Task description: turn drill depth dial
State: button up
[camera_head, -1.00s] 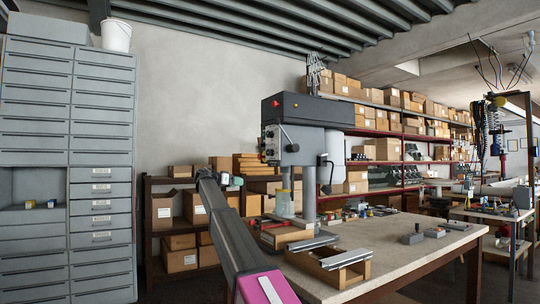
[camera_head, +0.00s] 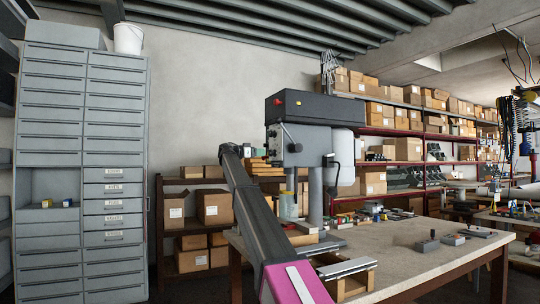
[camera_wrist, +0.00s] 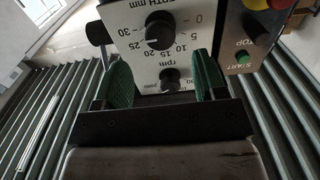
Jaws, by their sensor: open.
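The drill press (camera_head: 312,112) stands on the workbench in the head view. Its white control panel (camera_wrist: 120,17) fills the top of the wrist view. The depth dial (camera_wrist: 159,31) is a round black knob with a white mark, ringed by numbers from 0 to 30. The mark appears to point toward 20 to 25. My gripper (camera_wrist: 161,60) is open and empty, its green-padded fingers on either side below the dial, apparently short of it. A smaller rpm knob (camera_wrist: 170,76) shows between the fingers. In the head view the gripper's end is small, left of the drill head.
A red button and a green START button (camera_wrist: 244,57) sit on a grey panel right of the dial. Another black knob (camera_wrist: 98,33) sticks out left of it. The workbench (camera_head: 390,244) holds small blocks. A grey drawer cabinet (camera_head: 115,150) stands at the left.

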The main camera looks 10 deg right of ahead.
aim_at(270, 153)
jog(key=shift+x, duration=3.15)
jog(key=c, duration=0.9)
